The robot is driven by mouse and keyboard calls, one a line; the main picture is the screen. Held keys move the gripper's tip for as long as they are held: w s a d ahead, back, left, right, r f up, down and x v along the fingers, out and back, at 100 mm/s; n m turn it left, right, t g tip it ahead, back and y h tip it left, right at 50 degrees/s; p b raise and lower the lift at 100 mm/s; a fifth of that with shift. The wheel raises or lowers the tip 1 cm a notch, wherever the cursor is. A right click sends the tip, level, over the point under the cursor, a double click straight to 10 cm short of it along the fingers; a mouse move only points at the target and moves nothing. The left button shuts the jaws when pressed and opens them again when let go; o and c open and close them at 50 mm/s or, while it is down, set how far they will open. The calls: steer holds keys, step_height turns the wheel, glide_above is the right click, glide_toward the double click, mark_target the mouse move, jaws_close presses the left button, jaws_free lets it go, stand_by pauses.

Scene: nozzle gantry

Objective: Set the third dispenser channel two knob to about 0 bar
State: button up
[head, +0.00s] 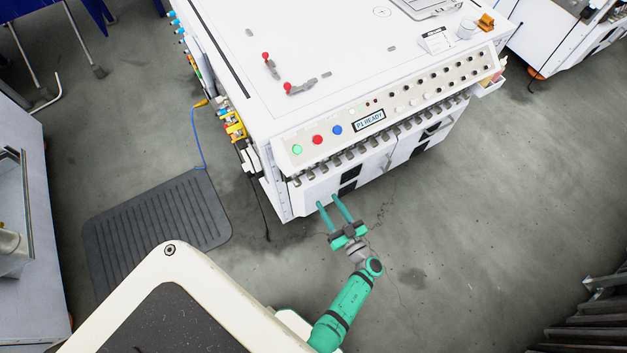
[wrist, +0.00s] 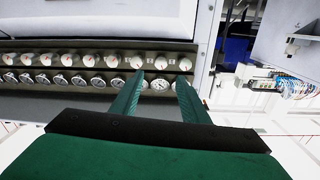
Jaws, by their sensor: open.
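In the wrist view, a row of round white knobs with red marks (wrist: 91,59) runs along the machine above a row of round dial gauges (wrist: 60,80). No readable label shows which knob is the third dispenser's channel two, and the pressure readings are too small to read. My gripper (wrist: 159,76) is open and empty, its two green fingers pointing at the right part of the rows. One knob (wrist: 160,62) and one gauge (wrist: 161,84) show between the fingertips. In the head view, my gripper (head: 327,200) is low in front of the white machine (head: 345,60).
The sloping front panel carries green (head: 297,149), red (head: 317,140) and blue (head: 337,130) buttons and a display (head: 370,119) reading "P1 READY". A small open drawer (head: 489,86) juts out at the right. A dark ribbed mat (head: 158,222) lies left. Floor right of my arm is clear.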

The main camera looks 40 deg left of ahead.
mark_target(312, 179)
steer(key=x, duration=1.1)
steer(key=shift+a+f, duration=0.15)
steer(key=shift+a, duration=0.1)
steer(key=shift+c, duration=0.5)
jaws_close()
